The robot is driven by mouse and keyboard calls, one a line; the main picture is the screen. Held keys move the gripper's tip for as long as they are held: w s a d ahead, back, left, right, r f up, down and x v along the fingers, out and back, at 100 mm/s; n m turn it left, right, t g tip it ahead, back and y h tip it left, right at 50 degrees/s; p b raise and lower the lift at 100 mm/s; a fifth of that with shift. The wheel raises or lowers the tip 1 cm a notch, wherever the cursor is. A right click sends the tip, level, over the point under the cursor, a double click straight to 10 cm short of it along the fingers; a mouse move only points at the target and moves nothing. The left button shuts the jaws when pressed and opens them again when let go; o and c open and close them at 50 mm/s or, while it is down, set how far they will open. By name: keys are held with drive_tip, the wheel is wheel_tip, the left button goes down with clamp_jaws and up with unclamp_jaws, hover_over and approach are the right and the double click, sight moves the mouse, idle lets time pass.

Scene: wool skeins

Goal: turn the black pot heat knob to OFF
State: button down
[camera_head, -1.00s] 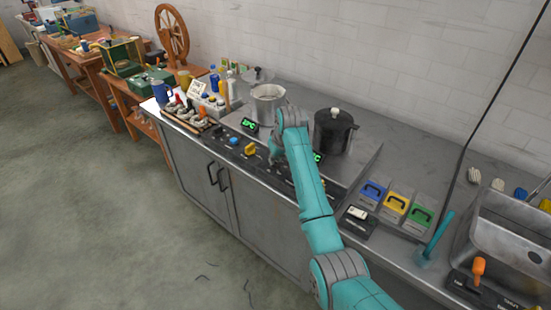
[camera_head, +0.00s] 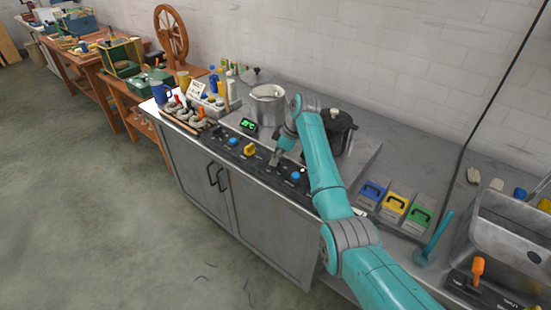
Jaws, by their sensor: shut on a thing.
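The black pot (camera_head: 343,127) stands on the right of the steel stove top, partly hidden behind my arm. The dark control panel (camera_head: 262,158) runs along the counter's front edge. My gripper (camera_head: 274,160) points down at this panel, between a yellow knob (camera_head: 250,149) and a blue knob (camera_head: 295,174). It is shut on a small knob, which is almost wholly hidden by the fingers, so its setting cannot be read. A small orange light (camera_head: 304,169) glows beside the blue knob. The black pot's display is hidden by my arm.
A light metal pot (camera_head: 268,104) stands left of my arm, behind a green-lit display (camera_head: 248,125). Another blue knob (camera_head: 233,141) is on the panel's left. Blue, yellow and green handled blocks (camera_head: 396,204) lie to the right, near the sink (camera_head: 510,232).

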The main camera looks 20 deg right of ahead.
drive_tip(key=n+g, duration=0.1)
drive_tip(key=n, duration=0.3)
drive_tip(key=shift+w+g, duration=0.1)
drive_tip(key=shift+g, duration=0.3)
drive_tip(key=shift+n+g, duration=0.5)
drive_tip(key=shift+n, duration=1.1)
drive_tip(key=c, duration=1.2)
unclamp_jaws()
drive_tip(key=shift+o, duration=0.2)
drive_tip(key=shift+w+r, duration=0.1)
drive_tip(key=shift+r, duration=0.05)
drive_tip(key=v, duration=1.1)
drive_tip(key=shift+d+r, duration=0.3)
